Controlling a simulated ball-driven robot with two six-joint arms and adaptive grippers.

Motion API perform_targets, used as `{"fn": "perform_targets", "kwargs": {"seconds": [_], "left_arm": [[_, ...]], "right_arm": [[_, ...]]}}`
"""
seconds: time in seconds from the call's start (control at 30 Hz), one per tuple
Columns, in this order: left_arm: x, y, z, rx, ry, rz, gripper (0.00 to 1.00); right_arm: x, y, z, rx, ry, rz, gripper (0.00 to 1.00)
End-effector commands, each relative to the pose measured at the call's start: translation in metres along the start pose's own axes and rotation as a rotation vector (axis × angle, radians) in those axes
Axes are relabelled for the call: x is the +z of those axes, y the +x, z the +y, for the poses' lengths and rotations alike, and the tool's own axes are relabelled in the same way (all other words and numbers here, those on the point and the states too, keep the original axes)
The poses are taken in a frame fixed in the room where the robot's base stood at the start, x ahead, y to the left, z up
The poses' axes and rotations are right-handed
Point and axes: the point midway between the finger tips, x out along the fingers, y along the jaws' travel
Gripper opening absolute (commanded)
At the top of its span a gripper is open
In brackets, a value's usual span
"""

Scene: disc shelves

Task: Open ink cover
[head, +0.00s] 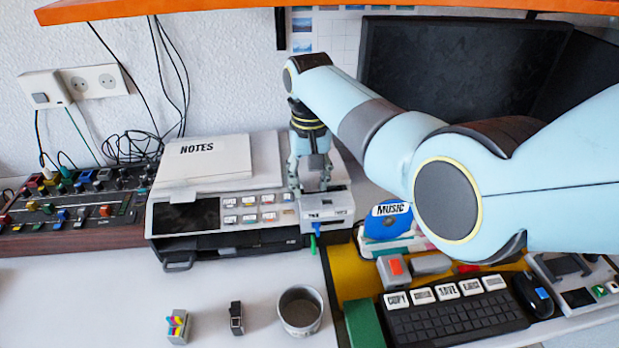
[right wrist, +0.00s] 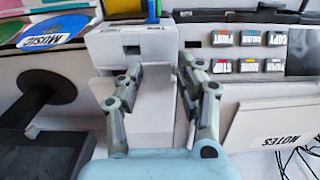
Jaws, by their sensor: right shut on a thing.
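A white and grey printer (head: 266,160) stands on the desk against the wall, with a panel of labelled buttons. At its right front corner is a white ink unit (head: 327,212) with small labels. My right gripper (head: 312,188) reaches down from above onto the back of this unit. In the right wrist view my right gripper (right wrist: 160,72) has its two fingers on either side of a white block, the ink cover (right wrist: 152,95), and is shut on it. I cannot tell from the frames whether the cover is raised. My left gripper is not in view.
A notes pad (head: 202,160) lies on the printer. A mixer (head: 75,208) is at left. Music discs (head: 388,226) and a keyboard (head: 455,318) are at right. A cup (head: 300,311) stands in front. An orange shelf (head: 100,10) hangs above.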

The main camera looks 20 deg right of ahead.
Motion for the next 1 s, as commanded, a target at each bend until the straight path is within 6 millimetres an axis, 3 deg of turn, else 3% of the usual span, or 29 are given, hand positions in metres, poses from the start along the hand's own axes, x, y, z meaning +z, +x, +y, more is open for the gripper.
{"fn": "perform_targets", "kwargs": {"seconds": [0.03,0.2,0.63,0.67,0.7,0.8,1.0], "left_arm": [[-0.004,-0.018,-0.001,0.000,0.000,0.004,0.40],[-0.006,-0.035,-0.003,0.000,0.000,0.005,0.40],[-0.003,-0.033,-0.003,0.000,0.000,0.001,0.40],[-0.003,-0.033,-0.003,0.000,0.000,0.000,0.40],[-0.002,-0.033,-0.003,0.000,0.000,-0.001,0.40],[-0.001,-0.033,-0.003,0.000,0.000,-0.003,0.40],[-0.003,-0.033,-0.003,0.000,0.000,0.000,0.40]], "right_arm": [[-0.010,-0.023,0.005,0.008,0.006,0.018,0.00],[-0.027,-0.050,0.004,0.006,0.006,0.023,0.00],[-0.035,-0.055,0.004,0.006,0.006,0.027,0.00],[-0.035,-0.055,0.004,0.005,0.006,0.027,0.35],[-0.035,-0.055,0.004,0.005,0.005,0.026,0.40],[-0.034,-0.054,0.004,0.004,0.005,0.022,0.53],[-0.032,-0.053,0.002,0.002,0.003,0.017,0.54]]}}
